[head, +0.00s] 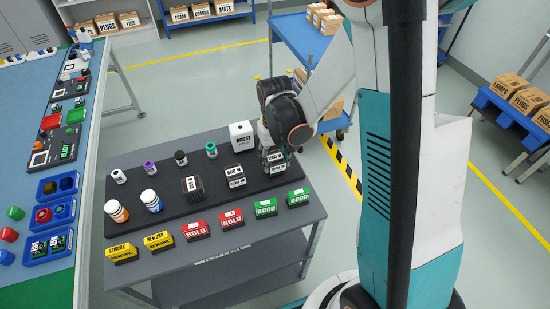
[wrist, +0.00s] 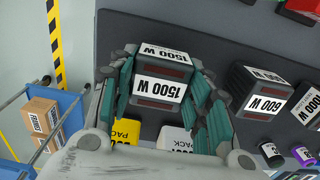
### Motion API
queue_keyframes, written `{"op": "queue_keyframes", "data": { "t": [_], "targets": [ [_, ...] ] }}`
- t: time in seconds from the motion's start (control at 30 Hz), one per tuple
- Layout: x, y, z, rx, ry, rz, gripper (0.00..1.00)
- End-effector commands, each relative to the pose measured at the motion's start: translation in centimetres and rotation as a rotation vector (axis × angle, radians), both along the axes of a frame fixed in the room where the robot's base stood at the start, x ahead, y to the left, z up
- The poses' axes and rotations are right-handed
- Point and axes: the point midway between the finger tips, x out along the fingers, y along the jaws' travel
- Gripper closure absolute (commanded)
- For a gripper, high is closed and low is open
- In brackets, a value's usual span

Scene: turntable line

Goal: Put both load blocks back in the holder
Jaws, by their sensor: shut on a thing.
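My gripper (wrist: 164,92) is shut on a black load block marked 1500 W (wrist: 160,88), with a finger on each side of it. In the head view this block (head: 277,167) shows below my gripper, over the right part of the dark mat; I cannot tell if it touches the mat. The other load block, marked 600 W (head: 235,175), stands on the mat to the left; it also shows in the wrist view (wrist: 262,94). A dark labelled piece (head: 192,188) stands further left on the mat; I cannot tell whether it is the holder.
A white boost pack (head: 241,135) stands behind the 600 W block. A yellow pack (wrist: 125,130) is beside it in the wrist view. Small cylinders (head: 181,158) and bottles (head: 151,201) stand at left. Yellow, red (head: 231,218) and green signs line the front edge.

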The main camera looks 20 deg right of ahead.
Motion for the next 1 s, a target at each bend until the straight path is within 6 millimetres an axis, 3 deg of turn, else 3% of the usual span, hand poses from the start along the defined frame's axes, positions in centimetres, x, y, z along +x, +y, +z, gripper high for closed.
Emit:
{"op": "queue_keyframes", "data": {
  "t": [0.53,0.57,0.63,1.0],
  "targets": [
    [0.00,0.00,-1.00,0.000,0.000,0.000,0.97],
    [0.00,0.00,-0.96,0.000,0.000,0.000,0.51],
    [0.00,0.00,-0.91,0.000,0.000,0.000,0.35],
    [0.00,0.00,-0.86,0.000,0.000,0.000,0.32]
  ]
}}
